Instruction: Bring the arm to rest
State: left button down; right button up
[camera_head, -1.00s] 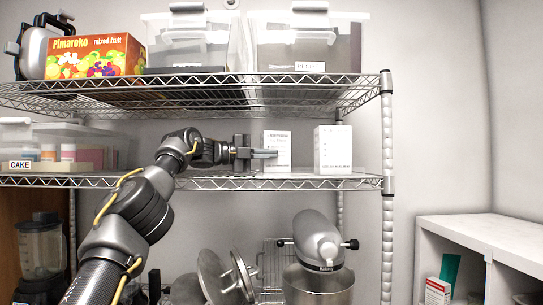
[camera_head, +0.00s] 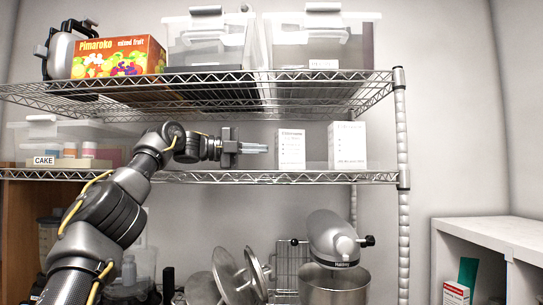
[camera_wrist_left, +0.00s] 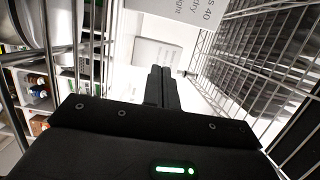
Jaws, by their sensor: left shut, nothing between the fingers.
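My left gripper (camera_head: 252,148) is shut and empty. It is above the middle wire shelf (camera_head: 300,177), with its fingers pointing right. A small white box (camera_head: 291,149) stands upright on that shelf just right of the fingertips, with a visible gap. A second, taller white box (camera_head: 347,146) stands upright to its right. In the left wrist view the closed fingers (camera_wrist_left: 161,88) point toward a white box with print (camera_wrist_left: 170,12) and another white box (camera_wrist_left: 158,54) beyond. My right gripper is not in view.
The upper wire shelf (camera_head: 290,85) is above the arm. It holds a Pimaroko box (camera_head: 118,57) and lidded clear bins (camera_head: 322,42). A CAKE-labelled bin (camera_head: 45,160) sits at left. A stand mixer (camera_head: 333,240) is below. A white cabinet (camera_head: 490,232) is at right.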

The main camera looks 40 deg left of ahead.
pick_arm(q)
jog(key=shift+s+a+f, duration=0.15)
jog(key=shift+s+a, duration=0.45)
jog(key=shift+a, duration=0.35)
jog(key=shift+s+a, duration=0.2)
jog(key=shift+s, duration=0.45)
jog(key=shift+w, duration=0.1)
